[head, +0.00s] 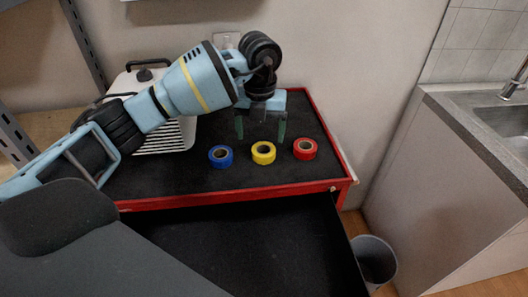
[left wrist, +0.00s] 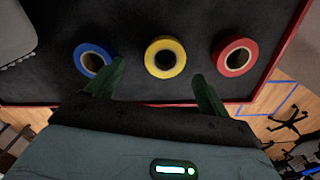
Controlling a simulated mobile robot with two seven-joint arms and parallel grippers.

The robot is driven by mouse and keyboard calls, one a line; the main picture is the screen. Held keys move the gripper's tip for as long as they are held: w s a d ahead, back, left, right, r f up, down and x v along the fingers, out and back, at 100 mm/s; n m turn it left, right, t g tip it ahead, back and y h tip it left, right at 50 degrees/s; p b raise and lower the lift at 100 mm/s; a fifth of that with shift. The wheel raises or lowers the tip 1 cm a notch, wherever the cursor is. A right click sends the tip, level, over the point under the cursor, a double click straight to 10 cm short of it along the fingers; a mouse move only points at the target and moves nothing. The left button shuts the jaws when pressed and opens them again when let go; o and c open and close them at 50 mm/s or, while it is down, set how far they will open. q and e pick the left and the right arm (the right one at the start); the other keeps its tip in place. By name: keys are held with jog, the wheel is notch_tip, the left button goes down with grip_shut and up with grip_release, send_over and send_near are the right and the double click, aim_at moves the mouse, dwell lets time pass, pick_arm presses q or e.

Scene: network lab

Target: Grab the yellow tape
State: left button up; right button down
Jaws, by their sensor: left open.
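The yellow tape (head: 263,153) is a roll lying flat on the black top of the red cart, in the middle of a row of three rolls. It also shows in the left wrist view (left wrist: 165,58), ahead of and between the fingertips. My left gripper (head: 261,136) is open and empty, pointing down above the cart top, behind the yellow tape in the head view. Its green fingers also show in the left wrist view (left wrist: 157,80). No contact with the tape shows. My right gripper is not in view.
A blue tape (head: 221,157) lies left of the yellow one and a red tape (head: 305,149) lies right, with small gaps between. A white appliance (head: 150,138) stands at the cart's back left. The cart's red rim (head: 318,187) borders the top. An open black drawer (head: 250,245) extends in front.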

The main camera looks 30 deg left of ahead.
aim_at(264, 144)
pick_arm(q)
jog(key=shift+w+d+f, duration=0.15)
jog(key=shift+w+f, duration=0.05)
jog(key=shift+f, duration=1.05)
jog(key=shift+w+d+f, duration=0.1)
jog(key=shift+w+f, duration=0.1)
jog(key=shift+f, duration=1.05)
jog(key=c, duration=1.1)
jog(key=shift+o, duration=0.2)
jog(key=shift+r, duration=0.1)
jog(key=shift+r, duration=0.45)
jog(key=r, duration=0.2)
jog(key=shift+s+r, duration=0.3)
jog(key=shift+s, duration=0.1)
jog(key=s+r, duration=0.1)
jog(key=s, duration=1.4)
jog(key=shift+s+d+r, duration=0.15)
jog(key=shift+d, duration=0.05)
